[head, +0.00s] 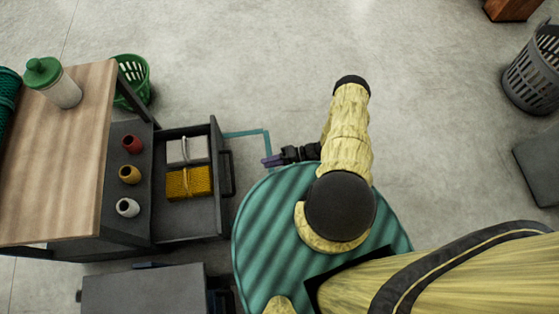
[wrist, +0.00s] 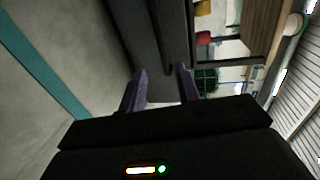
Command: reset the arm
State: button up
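My gripper (head: 270,161) is at the end of my yellow-covered arm, to the right of an open drawer (head: 225,215) in the head view. In the wrist view its two purple fingers (wrist: 160,88) stand apart with nothing between them, so it is open and empty. Past the fingers, the wrist view shows a dark grey panel, probably the drawer front. My arm is bent, with the gripper pointing left in the head view.
The open drawer holds a grey block (head: 180,150) and a yellow block (head: 200,187). A wooden-topped cabinet (head: 60,190) bears a green-lidded bottle (head: 60,88). A green basket (head: 134,75) stands behind. A grey basket (head: 530,75) is at right. The floor (head: 250,60) behind is clear.

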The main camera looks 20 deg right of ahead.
jog(key=shift+v, duration=1.1)
jog(key=w+d+r+n+g+h+p, duration=0.25)
jog(key=r+g+h, duration=0.3)
jog(key=r, duration=1.25)
jog(key=s+r+t+h+p, duration=0.1)
jog(key=s+r+h+p, duration=0.1)
jog(key=r+p, duration=1.2)
jog(key=s+a+r+t+h+p, duration=0.1)
jog(key=r+h+p, duration=0.3)
jog(key=r+p, duration=1)
jog(key=s+a+r+t+h+p, duration=0.1)
jog(key=r+p, duration=1.3)
jog(key=r, duration=3)
jog(key=s+t+h, duration=0.1)
jog(key=t+h, duration=0.1)
jog(key=shift+s+h, duration=0.3)
jog(key=shift+h, duration=0.05)
